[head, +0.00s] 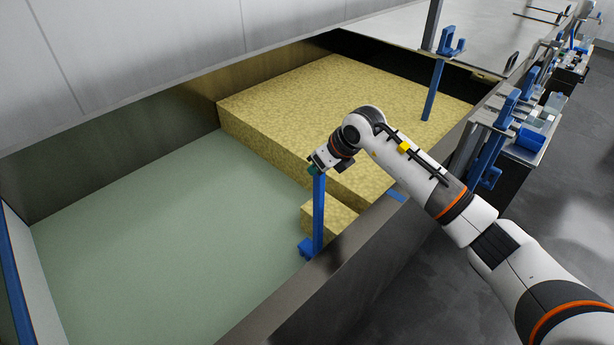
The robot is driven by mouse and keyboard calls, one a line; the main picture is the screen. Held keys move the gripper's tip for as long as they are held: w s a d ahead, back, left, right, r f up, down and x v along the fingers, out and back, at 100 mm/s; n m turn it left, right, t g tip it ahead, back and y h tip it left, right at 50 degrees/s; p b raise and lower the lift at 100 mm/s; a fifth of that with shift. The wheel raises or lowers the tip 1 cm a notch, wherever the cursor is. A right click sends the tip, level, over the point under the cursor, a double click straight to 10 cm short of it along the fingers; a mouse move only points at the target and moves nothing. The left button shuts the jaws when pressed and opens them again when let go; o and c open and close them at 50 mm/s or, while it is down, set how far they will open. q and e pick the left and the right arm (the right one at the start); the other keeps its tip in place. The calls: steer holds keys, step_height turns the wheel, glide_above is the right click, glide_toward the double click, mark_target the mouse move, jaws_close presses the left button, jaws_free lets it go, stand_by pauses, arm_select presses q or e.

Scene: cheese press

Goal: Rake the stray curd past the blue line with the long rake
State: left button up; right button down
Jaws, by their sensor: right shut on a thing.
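My right gripper (317,168) is shut on the top of a blue rake (319,212), which hangs nearly upright inside the vat. The rake's head is low, near the vat floor, just left of and below a small yellow curd block (338,218). I cannot tell whether it touches the block. The block lies beside the large curd mass (290,100), close to the near right wall; the rake covers part of it. A short blue line (397,196) marks the vat's rim, partly beside my arm. My left gripper is not in view.
The pale green vat floor (150,230) is bare to the left. The steel wall (330,285) runs along the right. Another blue tool (434,90) stands at the back right, and more blue tools (490,150) hang outside the rim. A blue-edged panel (18,285) stands far left.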

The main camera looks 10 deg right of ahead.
steer(key=w+d+b, duration=0.6)
steer(key=w+d, duration=0.4)
steer(key=d, duration=0.5)
step_height(320, 180, up, 35)
steer(key=p, duration=2.4)
steer(key=shift+s+a, duration=0.2)
steer(key=shift+a, duration=0.05)
steer(key=shift+f, duration=0.1)
steer(key=s+d+b, duration=0.6)
steer(key=s+d, duration=0.2)
steer(key=s, duration=0.4)
steer(key=s+d+b, duration=0.6)
steer(key=s+d, duration=0.1)
steer(key=s, duration=0.4)
steer(key=shift+s+d, duration=0.35)
